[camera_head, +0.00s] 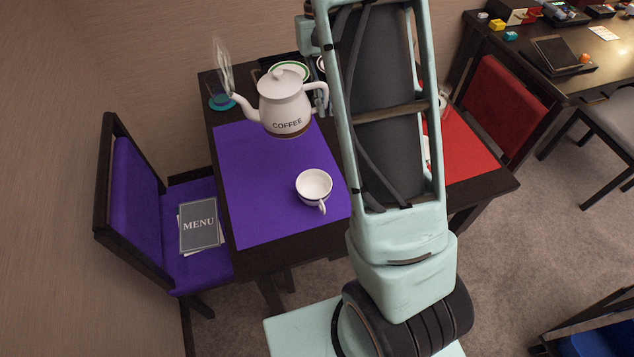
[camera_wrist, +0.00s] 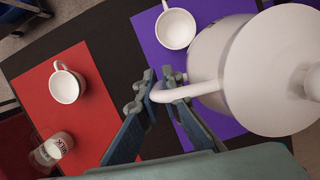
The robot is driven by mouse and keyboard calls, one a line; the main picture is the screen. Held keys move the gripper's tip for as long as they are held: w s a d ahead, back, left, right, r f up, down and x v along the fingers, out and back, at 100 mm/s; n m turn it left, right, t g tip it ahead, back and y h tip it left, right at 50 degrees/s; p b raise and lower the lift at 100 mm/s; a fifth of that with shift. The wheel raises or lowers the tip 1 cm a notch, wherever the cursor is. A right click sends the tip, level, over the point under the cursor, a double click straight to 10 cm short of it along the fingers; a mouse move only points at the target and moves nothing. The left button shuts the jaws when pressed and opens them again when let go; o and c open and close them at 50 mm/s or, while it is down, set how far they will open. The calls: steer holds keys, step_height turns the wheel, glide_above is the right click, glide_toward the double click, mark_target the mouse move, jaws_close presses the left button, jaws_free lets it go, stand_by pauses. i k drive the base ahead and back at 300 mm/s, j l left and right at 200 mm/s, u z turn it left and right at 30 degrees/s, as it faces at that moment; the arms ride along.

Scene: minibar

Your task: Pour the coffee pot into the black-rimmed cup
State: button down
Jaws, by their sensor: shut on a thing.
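The white coffee pot (camera_head: 284,104), marked COFFEE, is upright with its spout to the left, over the far part of the purple mat. In the wrist view, my gripper (camera_wrist: 156,92) is shut on the handle of the coffee pot (camera_wrist: 235,75). In the head view my arm mostly hides the gripper. A white cup (camera_head: 313,187) stands upright on the purple mat, nearer than the pot and apart from it; its rim looks thinly dark. It also shows in the wrist view (camera_wrist: 176,29). Another white cup (camera_wrist: 66,86) stands on the red mat; its rim colour is unclear.
The purple mat (camera_head: 250,205) is clear around the cup. A glass marked MILK (camera_wrist: 58,146) stands by the red mat (camera_wrist: 95,115). A green-rimmed dish (camera_head: 291,68) and a blue coaster (camera_head: 221,102) lie at the back. A purple chair (camera_head: 135,192) holds a menu (camera_head: 198,226).

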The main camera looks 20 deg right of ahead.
mark_target(314, 188)
steer(key=k+z, duration=0.15)
steer(key=z, duration=0.2)
steer(key=k+l+z, duration=0.15)
steer(key=z, duration=0.15)
steer(key=k+l+z, duration=0.1)
steer(key=z, duration=0.25)
steer(key=k+l, duration=0.05)
